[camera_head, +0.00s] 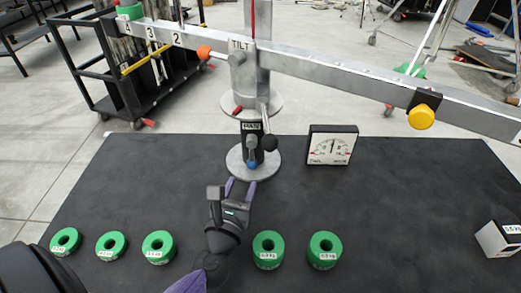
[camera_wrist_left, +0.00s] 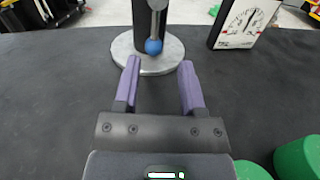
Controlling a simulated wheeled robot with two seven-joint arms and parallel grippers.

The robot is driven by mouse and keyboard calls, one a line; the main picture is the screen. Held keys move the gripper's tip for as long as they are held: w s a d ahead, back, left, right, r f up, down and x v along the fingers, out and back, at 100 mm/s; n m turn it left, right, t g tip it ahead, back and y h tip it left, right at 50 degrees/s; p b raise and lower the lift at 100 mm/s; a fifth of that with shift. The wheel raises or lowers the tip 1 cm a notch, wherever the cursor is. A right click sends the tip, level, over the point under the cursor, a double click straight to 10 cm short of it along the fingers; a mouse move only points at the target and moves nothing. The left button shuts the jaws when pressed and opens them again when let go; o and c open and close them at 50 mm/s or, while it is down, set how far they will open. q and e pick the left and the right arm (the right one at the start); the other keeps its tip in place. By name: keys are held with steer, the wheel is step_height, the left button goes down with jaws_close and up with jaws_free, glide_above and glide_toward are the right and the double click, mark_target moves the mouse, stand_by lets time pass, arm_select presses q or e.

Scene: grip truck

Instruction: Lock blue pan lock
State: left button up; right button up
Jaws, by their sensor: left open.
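The blue pan lock knob (camera_head: 252,165) hangs at the end of a short lever at the foot of the grey column, just above its round metal base (camera_head: 236,169). A label (camera_head: 251,127), probably reading PAN, is on the column above it. The blue knob also shows in the left wrist view (camera_wrist_left: 153,46), beyond my fingertips and between their lines. My left gripper (camera_head: 240,183) is open, with two purple fingers pointing at the base. The wrist view shows the space between its fingers (camera_wrist_left: 160,68) empty. The knob is apart from both fingers. My right gripper is not in view.
A long metal beam (camera_head: 310,67) crosses above the table, with an orange TILT knob (camera_head: 204,52). A black knob (camera_head: 270,142) sits right of the column. A dial (camera_head: 333,146) stands to the right. Several green weights (camera_head: 324,250) line the black table's front (camera_head: 400,215).

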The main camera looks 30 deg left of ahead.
mark_target(251, 154)
arm_select(q)
steer(key=shift+n, duration=0.3)
steer(key=x, duration=0.9)
steer(key=shift+s+a+f, duration=0.1)
steer(key=shift+a+f, duration=0.15)
steer(key=shift+a, duration=0.05)
steer(key=shift+w+a+r+b, duration=0.1)
steer(key=shift+w+a+b, duration=0.15)
steer(key=shift+w, duration=0.25)
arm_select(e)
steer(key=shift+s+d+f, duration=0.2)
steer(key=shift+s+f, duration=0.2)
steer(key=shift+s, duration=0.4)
arm_select(q)
steer(key=shift+c, duration=0.2)
jaws_close()
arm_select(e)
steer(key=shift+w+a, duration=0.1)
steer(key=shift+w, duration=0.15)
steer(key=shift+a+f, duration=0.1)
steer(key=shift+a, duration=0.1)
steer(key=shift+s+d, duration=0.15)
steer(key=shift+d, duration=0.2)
